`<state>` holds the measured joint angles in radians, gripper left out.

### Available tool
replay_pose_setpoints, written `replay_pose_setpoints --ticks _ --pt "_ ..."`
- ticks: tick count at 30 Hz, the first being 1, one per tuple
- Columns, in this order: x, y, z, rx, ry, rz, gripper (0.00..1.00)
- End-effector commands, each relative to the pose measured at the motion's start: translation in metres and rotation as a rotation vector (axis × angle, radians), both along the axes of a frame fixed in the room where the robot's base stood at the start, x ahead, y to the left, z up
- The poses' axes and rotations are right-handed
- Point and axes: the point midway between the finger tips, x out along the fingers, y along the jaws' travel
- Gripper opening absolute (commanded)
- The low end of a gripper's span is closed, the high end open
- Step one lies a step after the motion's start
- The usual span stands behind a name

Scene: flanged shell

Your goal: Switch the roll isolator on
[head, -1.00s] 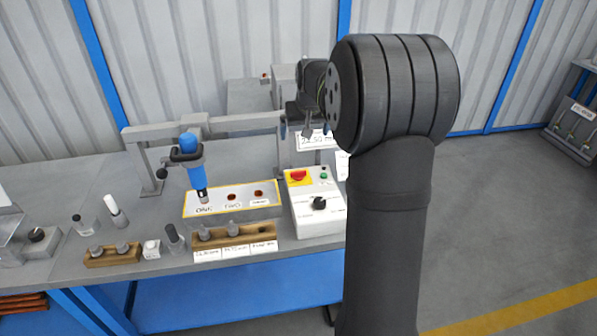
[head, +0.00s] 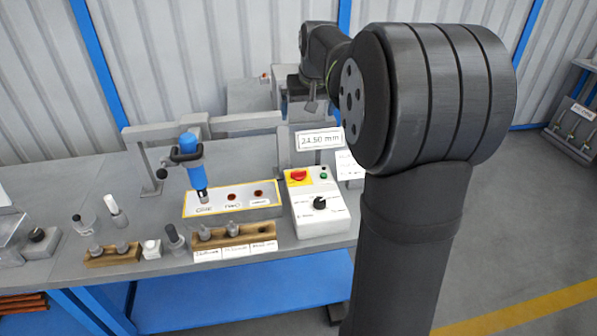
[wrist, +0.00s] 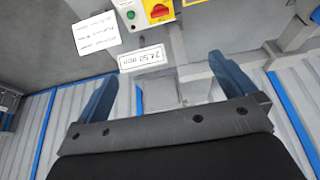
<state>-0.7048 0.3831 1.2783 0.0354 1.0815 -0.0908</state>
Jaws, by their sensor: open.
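A red handle on a yellow plate (head: 298,177), which looks like the isolator, sits on the top left of a pale control box (head: 325,226). Its setting is too small to read. It also shows at the top edge of the wrist view (wrist: 158,9), partly cut off. A green button (head: 323,176) and a black rotary knob (head: 319,203) are on the same box. My gripper (head: 297,102) is above and behind the box, apart from it. In the wrist view my gripper (wrist: 162,70) has its blue fingers wide apart with nothing between them.
A "24.50 mm" sign (head: 320,140) stands behind the box, with a white label card (head: 349,165) beside it.

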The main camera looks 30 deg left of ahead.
Motion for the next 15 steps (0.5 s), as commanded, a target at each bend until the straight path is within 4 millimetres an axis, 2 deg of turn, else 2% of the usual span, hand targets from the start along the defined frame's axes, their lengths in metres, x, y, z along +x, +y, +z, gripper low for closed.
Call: replay_pose_setpoints --ticks 3,11,15 --pt "-0.0020 -0.0021 0.0071 0.001 -0.001 0.000 1.00" --pt "-0.0025 -0.0027 0.0084 0.000 0.000 0.000 1.00" --pt "-0.0024 -0.0026 0.0084 0.000 0.000 0.000 0.74"
